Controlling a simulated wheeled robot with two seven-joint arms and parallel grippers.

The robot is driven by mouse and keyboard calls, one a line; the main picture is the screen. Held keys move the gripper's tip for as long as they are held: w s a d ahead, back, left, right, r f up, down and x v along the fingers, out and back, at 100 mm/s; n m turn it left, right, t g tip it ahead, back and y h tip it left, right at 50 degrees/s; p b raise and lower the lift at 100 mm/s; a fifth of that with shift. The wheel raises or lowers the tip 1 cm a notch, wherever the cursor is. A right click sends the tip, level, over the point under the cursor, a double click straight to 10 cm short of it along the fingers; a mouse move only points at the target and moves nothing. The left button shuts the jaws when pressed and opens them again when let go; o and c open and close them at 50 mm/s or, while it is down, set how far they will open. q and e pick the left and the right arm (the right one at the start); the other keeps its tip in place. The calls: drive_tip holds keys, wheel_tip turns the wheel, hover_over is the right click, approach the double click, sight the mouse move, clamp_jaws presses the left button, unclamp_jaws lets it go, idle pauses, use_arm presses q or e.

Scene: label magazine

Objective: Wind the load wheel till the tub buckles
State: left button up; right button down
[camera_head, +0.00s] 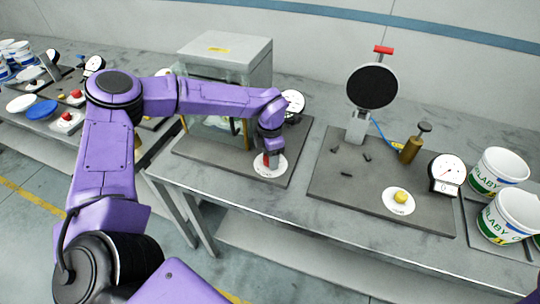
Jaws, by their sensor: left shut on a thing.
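A round white dial (293,101) stands right of the cabinet, partly behind my wrist. My right gripper is not in view.
To the right, another dark plate (330,188) carries a stand with a black disc (372,86), a brass cylinder (411,149), a yellow knob (400,196) and a dial (447,172). White tubs (498,170) stand at the far right. More dials, lids and tubs fill the left bench.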

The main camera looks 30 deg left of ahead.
use_arm(q)
drive_tip(key=o, duration=1)
drive_tip(key=shift+o, duration=0.2)
drive_tip(key=shift+r, duration=0.1)
drive_tip(key=shift+r, duration=0.3)
wheel_tip(320, 180, up, 10)
drive_tip(key=b, duration=0.2)
drive_tip(key=shift+b, duration=0.3)
drive_tip(key=shift+f, duration=0.1)
